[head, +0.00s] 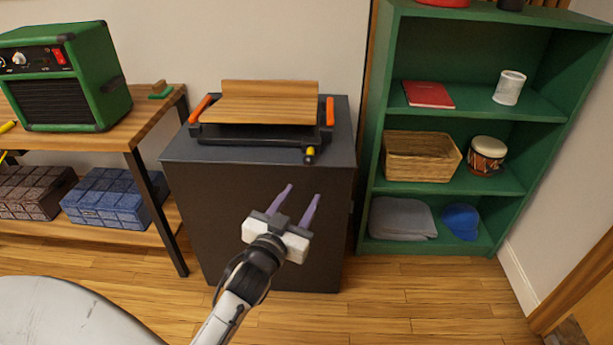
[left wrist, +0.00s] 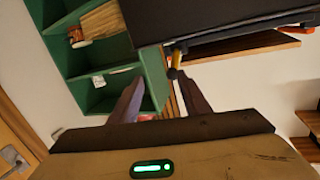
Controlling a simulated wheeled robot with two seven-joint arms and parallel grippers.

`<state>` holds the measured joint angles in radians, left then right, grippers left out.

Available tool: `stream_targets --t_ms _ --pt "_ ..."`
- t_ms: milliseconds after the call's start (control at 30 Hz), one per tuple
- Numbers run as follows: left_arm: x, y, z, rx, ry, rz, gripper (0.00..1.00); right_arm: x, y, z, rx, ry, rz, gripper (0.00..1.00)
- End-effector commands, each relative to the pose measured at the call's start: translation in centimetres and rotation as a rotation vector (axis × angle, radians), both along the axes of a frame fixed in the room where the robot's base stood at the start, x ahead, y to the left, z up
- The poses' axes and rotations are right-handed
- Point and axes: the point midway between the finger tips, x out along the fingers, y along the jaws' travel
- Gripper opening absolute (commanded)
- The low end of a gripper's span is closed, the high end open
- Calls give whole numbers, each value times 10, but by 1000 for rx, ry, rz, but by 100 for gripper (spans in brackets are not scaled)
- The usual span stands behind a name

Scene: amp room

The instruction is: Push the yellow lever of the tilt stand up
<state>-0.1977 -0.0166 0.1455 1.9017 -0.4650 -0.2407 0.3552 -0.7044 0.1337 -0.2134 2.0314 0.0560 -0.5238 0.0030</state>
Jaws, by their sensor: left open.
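The tilt stand (head: 258,103) sits on top of a dark cabinet, with a wooden board, a black base and orange parts at both sides. Its small yellow lever (head: 310,151) with a dark end is at the front right corner. The lever also shows in the left wrist view (left wrist: 177,58), near the tip of the right-hand finger in that picture. My left gripper (head: 302,192) is open and empty, in front of the cabinet and lower in the head view than the lever. I see a gap between fingers and lever there. My right gripper is not in view.
The dark cabinet (head: 260,220) stands between a wooden table (head: 150,120) with a green amplifier (head: 65,75) and a green shelf (head: 375,160). The shelf holds a basket, a drum and other items. Open wooden floor (head: 400,290) lies in front.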

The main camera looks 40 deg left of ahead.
Motion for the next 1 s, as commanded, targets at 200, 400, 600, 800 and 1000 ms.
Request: stream_targets --t_ms 200,400,600,800,1000 --pt "24 25 23 18 -85 47 43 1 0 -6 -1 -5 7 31" --pt "58 35 24 19 -84 45 43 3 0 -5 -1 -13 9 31" --pt "91 45 24 19 -83 46 43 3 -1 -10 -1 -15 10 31" --pt "108 50 23 18 -81 46 43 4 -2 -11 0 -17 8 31" --pt "111 51 23 18 -79 45 43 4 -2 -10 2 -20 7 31"
